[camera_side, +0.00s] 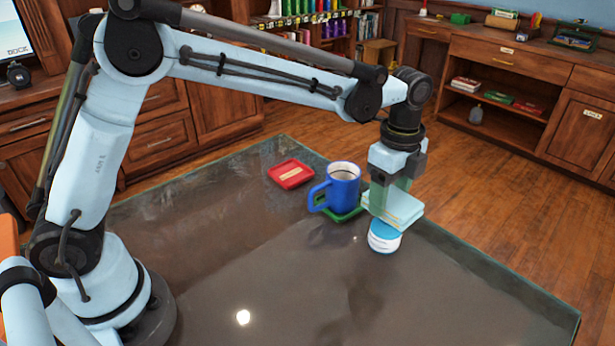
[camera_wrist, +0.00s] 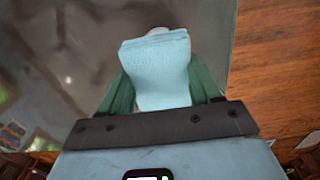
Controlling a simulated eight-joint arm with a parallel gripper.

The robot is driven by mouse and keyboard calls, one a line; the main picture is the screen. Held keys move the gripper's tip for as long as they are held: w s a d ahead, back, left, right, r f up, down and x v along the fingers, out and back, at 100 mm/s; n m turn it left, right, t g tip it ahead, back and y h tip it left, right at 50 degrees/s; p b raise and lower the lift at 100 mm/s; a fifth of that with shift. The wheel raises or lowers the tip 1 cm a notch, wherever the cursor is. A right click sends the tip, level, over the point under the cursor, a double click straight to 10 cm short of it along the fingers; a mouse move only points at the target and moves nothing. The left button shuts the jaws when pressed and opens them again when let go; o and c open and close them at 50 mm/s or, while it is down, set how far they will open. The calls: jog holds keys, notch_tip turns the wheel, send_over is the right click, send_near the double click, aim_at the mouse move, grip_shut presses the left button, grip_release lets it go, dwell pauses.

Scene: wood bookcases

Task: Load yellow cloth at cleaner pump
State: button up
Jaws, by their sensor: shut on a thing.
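My gripper (camera_side: 391,190) is shut on a folded pale blue cloth (camera_side: 404,212), above the far right part of the dark table. In the wrist view, the cloth (camera_wrist: 158,85) lies between the green fingers of my gripper (camera_wrist: 157,70). A low round white container with a blue top (camera_side: 384,237) stands on the table just below the cloth. I cannot tell whether the cloth touches it. A whitish bit of something (camera_wrist: 157,31) shows past the cloth in the wrist view. I see no yellow cloth, and nothing I can clearly tell is a cleaner pump.
A blue mug (camera_side: 342,184) stands on a green coaster (camera_side: 347,215) close left of my gripper. A red square coaster (camera_side: 291,174) lies farther left. The front of the dark table (camera_side: 300,290) is clear. The table's right edge is close to the container. Wooden bookcases stand behind.

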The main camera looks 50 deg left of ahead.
aim_at(389, 195)
jog(key=shift+r, duration=2.95)
jog(key=s+a+r+n, duration=0.2)
jog(key=s+a+n, duration=0.9)
jog(key=a+n, duration=0.4)
jog(key=n, duration=0.3)
jog(key=shift+s+a+r, duration=0.2)
jog(key=shift+s+r, duration=0.15)
jog(key=shift+r, duration=0.05)
